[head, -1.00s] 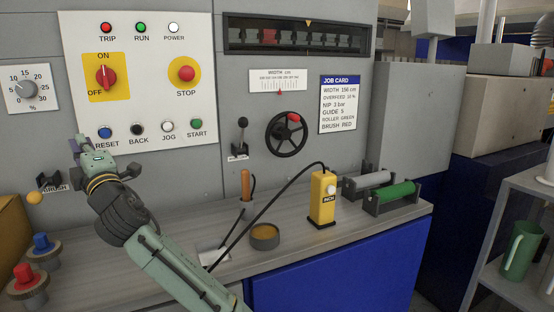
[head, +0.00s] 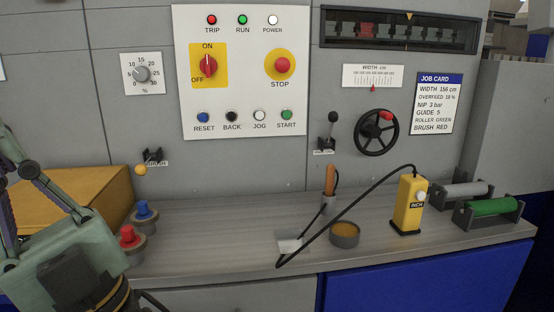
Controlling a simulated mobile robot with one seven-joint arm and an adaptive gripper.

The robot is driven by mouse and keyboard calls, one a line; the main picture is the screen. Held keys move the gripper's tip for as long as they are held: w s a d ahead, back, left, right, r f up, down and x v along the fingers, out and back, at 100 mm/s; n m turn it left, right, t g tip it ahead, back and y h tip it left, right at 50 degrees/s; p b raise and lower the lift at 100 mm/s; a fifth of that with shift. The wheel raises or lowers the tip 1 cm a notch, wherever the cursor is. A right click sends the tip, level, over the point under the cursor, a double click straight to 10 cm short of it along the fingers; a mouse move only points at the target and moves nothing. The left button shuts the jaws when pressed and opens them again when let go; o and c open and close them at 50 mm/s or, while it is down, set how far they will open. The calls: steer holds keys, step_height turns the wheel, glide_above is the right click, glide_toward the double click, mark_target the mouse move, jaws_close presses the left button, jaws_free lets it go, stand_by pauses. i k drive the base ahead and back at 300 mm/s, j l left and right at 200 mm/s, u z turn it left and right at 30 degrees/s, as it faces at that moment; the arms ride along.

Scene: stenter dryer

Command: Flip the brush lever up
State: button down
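The lever with an orange-yellow ball knob (head: 141,170) is on the grey panel at the left, above the counter. Its knob hangs down and left of a dark bracket. The small label at the bracket is partly covered and hard to read; I take this as the brush lever. My gripper (head: 18,165) is at the left edge, left of the lever and apart from it in the picture. Its fingers are partly cut off by the frame, so I cannot tell whether it is open or shut. I see nothing held in it.
A second, black-knobbed lever (head: 333,118) and a handwheel (head: 377,132) are further right. The panel around the orange-yellow knob is mostly clear.

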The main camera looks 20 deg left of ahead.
mark_target(141, 169)
steer(key=u, duration=1.35)
steer(key=i+l+z, duration=0.25)
steer(key=z, duration=0.15)
steer(key=i+l+z, duration=0.15)
steer(key=i+z, duration=0.25)
steer(key=k, duration=0.05)
